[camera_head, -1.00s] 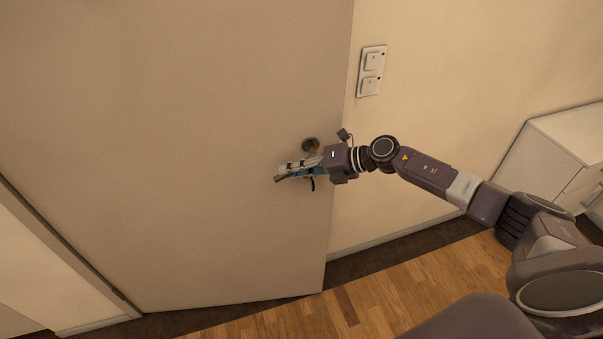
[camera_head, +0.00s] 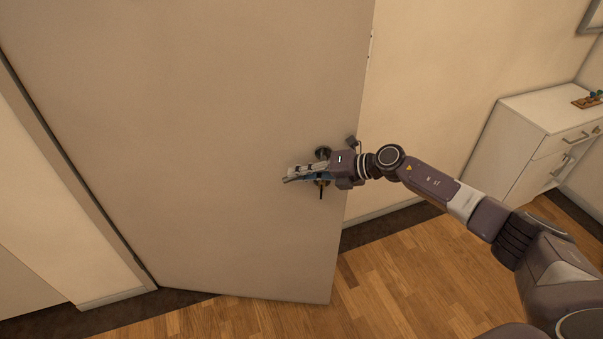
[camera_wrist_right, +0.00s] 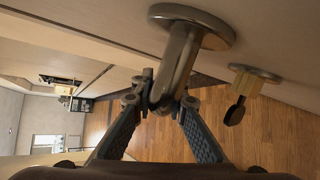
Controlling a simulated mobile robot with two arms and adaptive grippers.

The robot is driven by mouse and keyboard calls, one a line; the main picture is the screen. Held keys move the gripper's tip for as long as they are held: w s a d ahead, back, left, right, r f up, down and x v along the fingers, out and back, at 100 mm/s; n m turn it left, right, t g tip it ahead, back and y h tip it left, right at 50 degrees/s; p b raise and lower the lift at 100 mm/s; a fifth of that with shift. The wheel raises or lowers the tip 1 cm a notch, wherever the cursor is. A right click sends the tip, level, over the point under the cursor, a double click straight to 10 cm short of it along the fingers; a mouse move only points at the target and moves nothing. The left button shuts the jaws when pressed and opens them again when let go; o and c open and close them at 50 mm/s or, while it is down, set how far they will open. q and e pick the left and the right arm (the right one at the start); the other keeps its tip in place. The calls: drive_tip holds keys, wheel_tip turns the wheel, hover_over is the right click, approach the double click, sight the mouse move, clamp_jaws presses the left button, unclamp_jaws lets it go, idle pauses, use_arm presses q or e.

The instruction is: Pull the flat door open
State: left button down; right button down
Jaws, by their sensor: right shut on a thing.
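The flat door (camera_head: 200,130) is a large plain beige panel, standing ajar with its free edge on the right, away from the wall. Its metal handle (camera_wrist_right: 180,60) has a round rosette and shows large in the right wrist view. My right gripper (camera_head: 290,174) is at the handle, near the door's free edge. In the right wrist view its fingers (camera_wrist_right: 158,100) are closed around the handle's lever. A key (camera_wrist_right: 236,110) sits in the lock just below the handle. My left gripper is in neither view.
A white cabinet (camera_head: 520,140) with drawers stands at the right wall, with a small item on top. The door frame (camera_head: 80,190) is at the left. The wooden floor (camera_head: 400,265) before the door is clear.

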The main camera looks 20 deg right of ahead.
drive_tip(key=shift+w+d+r, duration=0.1)
drive_tip(key=shift+w+d, duration=0.15)
drive_tip(key=shift+w, duration=0.1)
drive_tip(key=c, duration=2.1)
unclamp_jaws()
drive_tip(key=shift+w+d+f, duration=0.2)
drive_tip(key=shift+w+f, duration=0.1)
drive_tip(key=shift+w, duration=0.15)
drive_tip(key=shift+o, duration=1)
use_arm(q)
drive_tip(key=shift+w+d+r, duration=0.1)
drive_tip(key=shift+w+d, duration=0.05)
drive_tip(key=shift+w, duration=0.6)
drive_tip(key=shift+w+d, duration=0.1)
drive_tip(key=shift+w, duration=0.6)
use_arm(e)
drive_tip(key=v, duration=1.2)
drive_tip(key=shift+s, duration=0.25)
drive_tip(key=shift+a+r, duration=0.1)
